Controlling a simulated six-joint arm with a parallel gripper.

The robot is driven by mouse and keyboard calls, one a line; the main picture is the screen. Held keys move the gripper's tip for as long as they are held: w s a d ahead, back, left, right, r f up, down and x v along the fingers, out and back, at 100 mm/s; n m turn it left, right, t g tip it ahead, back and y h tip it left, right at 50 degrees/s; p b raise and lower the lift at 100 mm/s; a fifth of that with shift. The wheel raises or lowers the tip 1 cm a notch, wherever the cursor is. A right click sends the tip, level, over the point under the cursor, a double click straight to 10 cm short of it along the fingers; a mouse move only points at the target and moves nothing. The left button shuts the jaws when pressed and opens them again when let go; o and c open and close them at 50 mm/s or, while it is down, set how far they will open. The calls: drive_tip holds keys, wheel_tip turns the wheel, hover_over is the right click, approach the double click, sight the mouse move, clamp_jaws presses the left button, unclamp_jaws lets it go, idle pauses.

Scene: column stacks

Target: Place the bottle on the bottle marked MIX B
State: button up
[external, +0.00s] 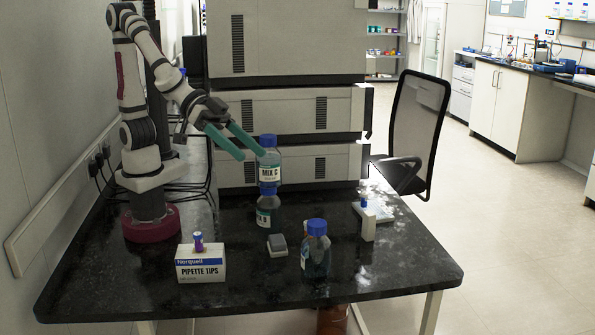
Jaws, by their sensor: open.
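A clear bottle with a blue cap and a label reading MIX C (269,168) stands upright on top of another bottle (268,212). The lower bottle holds dark teal liquid, and its partly readable label ends in B. My gripper (252,154) has teal fingers. It is open at the upper left side of the MIX C bottle, with its fingertips close to the cap and shoulder. I cannot tell whether they touch it. A third blue-capped bottle (316,252) with dark liquid stands alone nearer the front; its label is turned mostly away.
A pipette tips box (201,270) with a small purple item on top stands at the front left. A small grey box (277,245) lies near the stack. A white stand (368,225) is at the right. Stacked instruments (300,115) rise behind. The black bench's front right is clear.

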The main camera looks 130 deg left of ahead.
drive_tip(key=s+d+f+m+g+h, duration=0.2)
drive_tip(key=s+f+m+g, duration=0.1)
drive_tip(key=s, duration=0.4)
drive_tip(key=s+d+f+m+g+h, duration=0.1)
drive_tip(key=s+d+f+m+g, duration=0.1)
drive_tip(key=s+f+m+g, duration=0.3)
drive_tip(key=s+a+g+y, duration=0.2)
drive_tip(key=s+a, duration=0.3)
drive_tip(key=s, duration=0.3)
drive_tip(key=s+a+m+g+y, duration=0.1)
drive_tip(key=s+a, duration=0.3)
drive_tip(key=s, duration=0.4)
drive_tip(key=shift+a+f+g+y, duration=0.35)
drive_tip(key=shift+g+y, duration=0.25)
drive_tip(key=shift+g, duration=0.1)
